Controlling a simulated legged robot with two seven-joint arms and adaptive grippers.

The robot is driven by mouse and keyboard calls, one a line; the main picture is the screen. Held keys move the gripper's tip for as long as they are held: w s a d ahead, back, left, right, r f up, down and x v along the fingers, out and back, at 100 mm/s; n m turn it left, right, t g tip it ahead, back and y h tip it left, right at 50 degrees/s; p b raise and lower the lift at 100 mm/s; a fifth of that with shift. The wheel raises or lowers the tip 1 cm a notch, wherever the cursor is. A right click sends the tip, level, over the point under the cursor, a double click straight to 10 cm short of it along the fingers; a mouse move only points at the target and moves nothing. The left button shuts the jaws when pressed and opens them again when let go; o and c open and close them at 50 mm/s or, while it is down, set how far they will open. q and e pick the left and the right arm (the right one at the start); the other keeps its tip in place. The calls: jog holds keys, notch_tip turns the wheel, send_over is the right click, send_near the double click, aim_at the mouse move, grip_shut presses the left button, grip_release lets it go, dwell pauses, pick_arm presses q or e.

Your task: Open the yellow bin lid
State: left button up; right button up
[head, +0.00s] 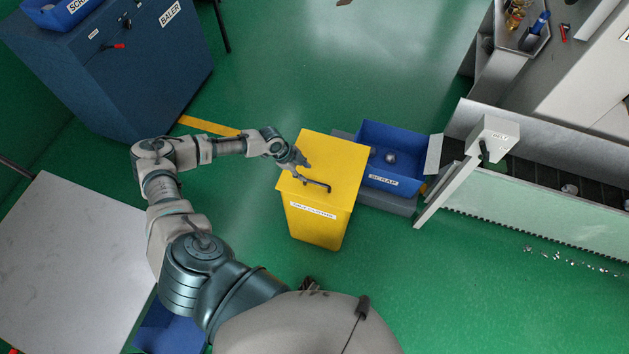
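The yellow bin (317,224) stands on the green floor near the middle of the head view. Its yellow lid (338,162) looks closed and flat on top. A dark bar handle (311,181) sits along the front part of the lid. My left gripper (299,163) is over the left part of the lid, close to the handle's left end. I cannot tell whether it touches the handle, and its fingers are too small to show open or shut.
A blue scrap bin (397,176) stands right beside the yellow bin. A conveyor (550,190) with a white post is further right. A dark blue baler cabinet (130,75) is at the upper left, and a pale table (70,260) at the lower left. Floor in front is clear.

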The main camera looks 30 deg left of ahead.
aim_at(316, 182)
pick_arm(q)
jog(key=b+x, duration=0.1)
jog(key=x, duration=0.8)
jog(key=shift+w+f, duration=0.1)
jog(key=shift+f, duration=0.2)
pick_arm(e)
jog(key=w, duration=0.1)
jog(key=w+r, duration=0.1)
jog(key=w, duration=0.1)
jog(key=shift+w+a+r, duration=0.1)
jog(key=shift+a+r, duration=0.1)
jog(key=shift+r, duration=0.15)
pick_arm(q)
grip_shut()
